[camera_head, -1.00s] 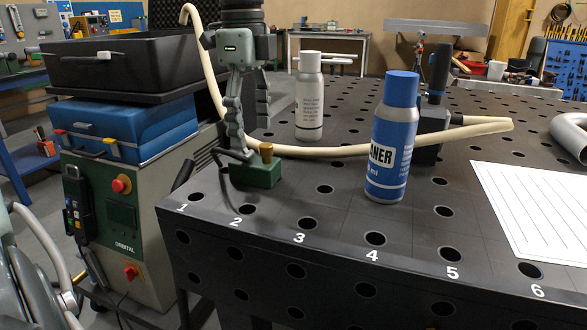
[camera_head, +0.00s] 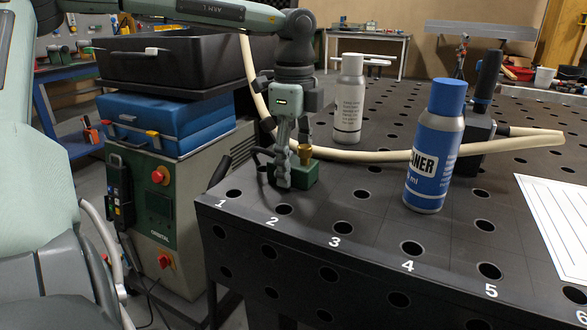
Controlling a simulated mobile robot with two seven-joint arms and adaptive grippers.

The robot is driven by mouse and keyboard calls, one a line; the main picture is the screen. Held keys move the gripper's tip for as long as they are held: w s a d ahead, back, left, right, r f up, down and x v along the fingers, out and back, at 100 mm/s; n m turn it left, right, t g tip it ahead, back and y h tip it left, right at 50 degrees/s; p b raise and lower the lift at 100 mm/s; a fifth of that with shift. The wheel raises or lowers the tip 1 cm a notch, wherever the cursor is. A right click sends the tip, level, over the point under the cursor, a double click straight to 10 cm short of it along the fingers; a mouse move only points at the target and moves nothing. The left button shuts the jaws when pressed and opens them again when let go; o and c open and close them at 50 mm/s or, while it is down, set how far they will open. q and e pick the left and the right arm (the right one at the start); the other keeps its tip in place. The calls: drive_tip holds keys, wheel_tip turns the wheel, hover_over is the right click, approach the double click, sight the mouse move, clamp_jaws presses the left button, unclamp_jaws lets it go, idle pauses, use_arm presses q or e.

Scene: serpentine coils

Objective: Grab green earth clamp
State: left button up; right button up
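The green earth clamp (camera_head: 307,176) is a small green block with a brass knob on top. It sits on the dark perforated table near its front left corner, close to the number 2. A dark cable runs from its left side. My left gripper (camera_head: 292,165) points down right at the clamp, with one finger in front of the block's left part and the other beyond, near the brass knob. The fingers look apart; whether they touch the clamp is not clear. Part of the block is hidden by the near finger. My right gripper is not in view.
A blue cleaner can (camera_head: 435,150) stands right of the clamp, and a white can (camera_head: 349,100) stands behind. A cream hose (camera_head: 385,155) runs behind the clamp. A green-fronted machine (camera_head: 165,215) with a blue case (camera_head: 170,122) stands left of the table (camera_head: 370,262).

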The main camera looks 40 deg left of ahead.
use_arm(q)
clamp_jaws()
drive_tip(key=shift+r, duration=0.1)
idle(0.3)
